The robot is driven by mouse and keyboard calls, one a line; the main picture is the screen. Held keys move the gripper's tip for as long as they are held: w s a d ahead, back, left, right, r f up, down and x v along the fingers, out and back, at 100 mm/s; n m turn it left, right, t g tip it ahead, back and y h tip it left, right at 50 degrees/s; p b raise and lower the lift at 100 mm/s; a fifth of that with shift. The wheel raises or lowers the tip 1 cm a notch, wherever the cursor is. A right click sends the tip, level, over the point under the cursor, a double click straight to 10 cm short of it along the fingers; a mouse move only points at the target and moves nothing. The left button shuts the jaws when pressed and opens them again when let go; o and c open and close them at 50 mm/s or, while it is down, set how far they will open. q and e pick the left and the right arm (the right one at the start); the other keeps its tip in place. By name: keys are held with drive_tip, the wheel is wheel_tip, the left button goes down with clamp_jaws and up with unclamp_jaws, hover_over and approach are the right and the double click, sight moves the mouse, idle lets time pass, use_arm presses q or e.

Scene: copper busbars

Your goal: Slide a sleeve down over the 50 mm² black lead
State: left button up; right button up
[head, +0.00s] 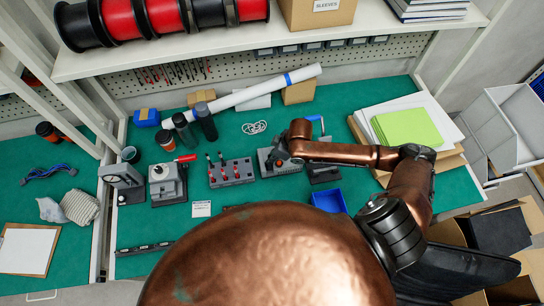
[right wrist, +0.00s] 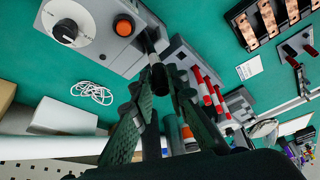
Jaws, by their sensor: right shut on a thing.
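My right gripper (head: 279,160) is at the grey machine (head: 265,165) in the middle of the bench. In the right wrist view, its fingertips (right wrist: 160,78) are shut on a short black cylindrical piece (right wrist: 158,76). I cannot tell whether this piece is a sleeve or a lead end. It is close to the machine's edge, near an orange button (right wrist: 124,25); contact is unclear. Lead sizes are not readable. My left gripper is not in view.
A blue tray (head: 329,201) lies front right of the machine. Two dark bottles (head: 206,121) and a long white tube (head: 265,91) are behind. A lever press (head: 167,183) stands left of the block. A box marked SLEEVES (head: 318,14) is on the shelf.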

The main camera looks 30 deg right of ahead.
drive_tip(key=o, duration=0.7)
drive_tip(key=shift+o, duration=0.2)
drive_tip(key=shift+r, duration=0.1)
drive_tip(key=shift+r+p, duration=1.45)
drive_tip(key=shift+p, duration=0.7)
